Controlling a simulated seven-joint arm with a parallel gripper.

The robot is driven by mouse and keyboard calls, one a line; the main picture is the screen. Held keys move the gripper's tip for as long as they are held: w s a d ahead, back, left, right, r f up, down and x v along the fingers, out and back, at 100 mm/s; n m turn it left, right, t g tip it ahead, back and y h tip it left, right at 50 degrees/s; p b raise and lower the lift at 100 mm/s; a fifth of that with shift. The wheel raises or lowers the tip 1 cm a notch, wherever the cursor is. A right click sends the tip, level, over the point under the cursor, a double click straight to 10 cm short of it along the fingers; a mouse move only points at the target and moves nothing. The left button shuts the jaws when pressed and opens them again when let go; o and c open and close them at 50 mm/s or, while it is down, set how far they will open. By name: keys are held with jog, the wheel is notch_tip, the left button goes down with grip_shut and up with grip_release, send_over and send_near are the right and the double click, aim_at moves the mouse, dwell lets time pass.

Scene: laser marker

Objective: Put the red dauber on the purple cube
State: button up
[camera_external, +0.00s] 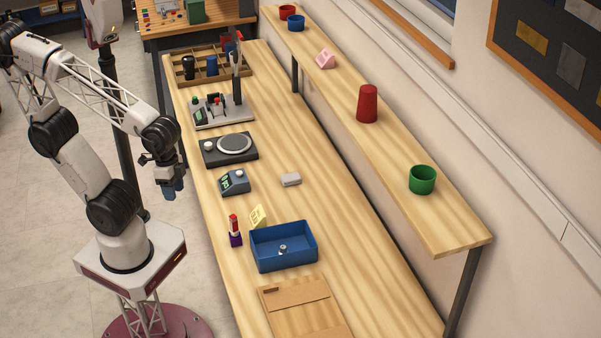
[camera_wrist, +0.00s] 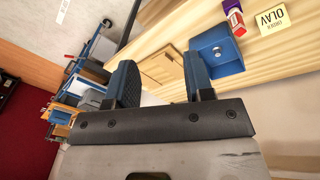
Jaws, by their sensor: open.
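The red dauber (camera_external: 234,222), red with a white band, stands upright and appears to rest on top of the purple cube (camera_external: 236,240), left of the blue tray on the bench. In the wrist view, the dauber (camera_wrist: 236,20) and the purple cube (camera_wrist: 229,5) show together at the top edge. My gripper (camera_external: 173,188) is off the bench's left side, well apart from both. In the wrist view, my gripper (camera_wrist: 160,78) has its two fingers spread with nothing between them.
The blue tray (camera_external: 267,262) holds a small metal part. A yellow note (camera_external: 258,216) stands behind it. A scale (camera_external: 229,149) and devices stand farther back. A raised shelf (camera_external: 330,85) with cups runs along the right.

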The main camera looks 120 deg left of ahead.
jog(key=shift+w+d+r+m+t+y, duration=0.1)
jog(key=shift+d+r+m+t+y, duration=0.2)
jog(key=shift+r+m, duration=0.4)
jog(key=shift+d+r+m+t+y, duration=0.1)
jog(key=shift+d+r+m+y, duration=0.25)
jog(key=shift+r+m, duration=0.3)
jog(key=shift+f, duration=0.1)
dwell(0.5)
